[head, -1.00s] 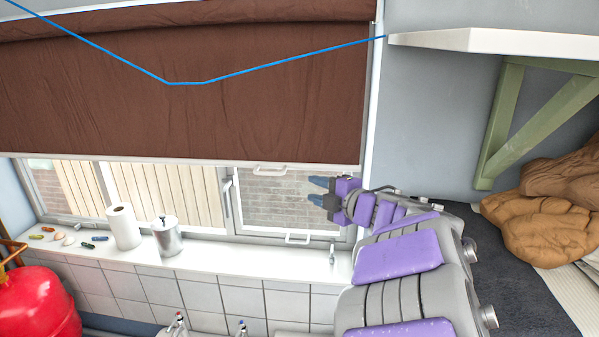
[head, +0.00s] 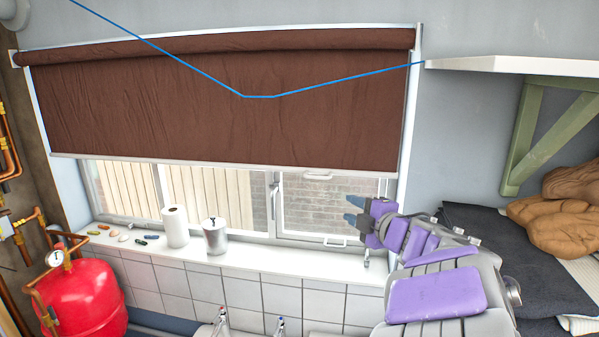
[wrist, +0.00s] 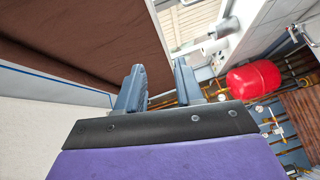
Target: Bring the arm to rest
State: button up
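My arm (head: 435,297), grey with purple pads, reaches up from the lower right in the head view. My gripper (head: 351,209) is at its end, pointing left in front of the window's right part. Its two blue-grey fingers stand apart with nothing between them. The wrist view also shows the gripper (wrist: 160,82) open and empty. It seems clear of the sill and blind, though the exact distance is hard to tell.
A brown blind (head: 215,110) hangs over the window, with a blue line crossing it. The white sill (head: 300,265) holds a paper roll (head: 175,227), a metal canister (head: 215,236) and small items. A red tank (head: 85,297) stands left.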

jog(key=s+d+f+m+h+b, duration=0.8)
jog(key=d+f+m+h+b, duration=0.15)
jog(key=d+m+h, duration=0.3)
jog(key=s+d+f+m+g+b, duration=0.35)
jog(key=s+f+m+g, duration=0.25)
jog(key=s+f, duration=0.55)
jog(key=s+a+f+m+g+y+b, duration=0.1)
jog(key=s+a+f+g+b, duration=0.2)
jog(key=s+a+f, duration=0.2)
jog(key=s+a+f+g+y+b, duration=0.2)
jog(key=s+a+f, duration=0.4)
jog(key=s+f, duration=0.4)
jog(key=s+a+f+m+g+y+b, duration=0.1)
jog(key=s+a+f+g+b, duration=0.3)
jog(key=s, duration=0.8)
notch_tip(320, 180, down, 4)
jog(key=shift+s+a+r+m+g+y, duration=0.15)
jog(key=shift+a+m+g+y, duration=0.25)
jog(key=shift+a+g, duration=0.55)
